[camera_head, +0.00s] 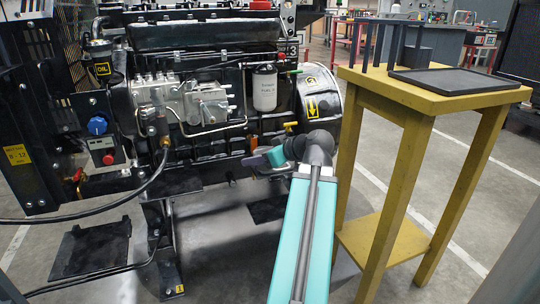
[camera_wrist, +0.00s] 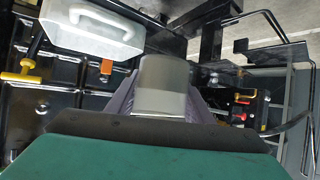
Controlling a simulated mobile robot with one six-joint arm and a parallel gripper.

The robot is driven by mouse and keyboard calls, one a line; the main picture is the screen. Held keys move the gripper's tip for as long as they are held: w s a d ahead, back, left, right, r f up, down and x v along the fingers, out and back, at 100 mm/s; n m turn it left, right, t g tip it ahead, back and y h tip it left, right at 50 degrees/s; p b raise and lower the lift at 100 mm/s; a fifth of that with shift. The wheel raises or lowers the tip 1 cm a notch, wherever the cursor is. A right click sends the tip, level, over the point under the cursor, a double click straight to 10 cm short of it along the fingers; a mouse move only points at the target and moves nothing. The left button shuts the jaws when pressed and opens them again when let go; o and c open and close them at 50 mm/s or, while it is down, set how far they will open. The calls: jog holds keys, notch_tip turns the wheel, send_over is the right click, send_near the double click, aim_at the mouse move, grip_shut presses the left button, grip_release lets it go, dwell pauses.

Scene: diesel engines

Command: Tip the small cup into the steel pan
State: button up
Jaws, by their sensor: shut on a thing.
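My gripper (camera_head: 258,160) is low in front of the engine block, at the end of my teal arm. In the wrist view its purple-grey fingers are shut around a small grey cup (camera_wrist: 162,75), whose smooth side faces the camera. In the head view the cup cannot be made out clearly behind the gripper. A pale, open box-like vessel with a white handle (camera_wrist: 95,32) shows at upper left in the wrist view, apart from the cup. It may be the steel pan; I cannot tell for sure. The cup's contents are hidden.
The engine (camera_head: 200,110) stands close behind my gripper, with a white fuel filter (camera_head: 265,88) and a yellow tap (camera_head: 290,125) nearby. A yellow table (camera_head: 450,92) with a dark tray (camera_head: 455,80) stands at right. A black hose (camera_head: 130,195) crosses at left.

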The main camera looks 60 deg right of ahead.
jog(key=p, duration=0.3)
jog(key=r+p, duration=0.1)
jog(key=p, duration=0.2)
jog(key=shift+w+d+r+m, duration=0.1)
jog(key=shift+w+r+m, duration=0.05)
jog(key=shift+r+m, duration=0.15)
jog(key=p, duration=0.6)
jog(key=shift+d+p, duration=0.25)
jog(key=shift+p, duration=0.15)
jog(key=shift+d+g+p, duration=0.25)
jog(key=shift+g+p, duration=0.05)
jog(key=shift+p, duration=0.8)
jog(key=m+p, duration=0.1)
jog(key=p, duration=0.3)
jog(key=shift+y, duration=0.3)
jog(key=d+m+y+p, duration=0.1)
jog(key=p, duration=0.2)
jog(key=w+d+g+y+p, duration=0.1)
jog(key=p, duration=0.3)
jog(key=shift+d+r+m, duration=0.15)
jog(key=shift+m, duration=0.25)
jog(key=shift+w+d+m+g+y+p, duration=0.15)
jog(key=shift+d+m+g+y+p, duration=0.5)
jog(key=shift+p, duration=0.85)
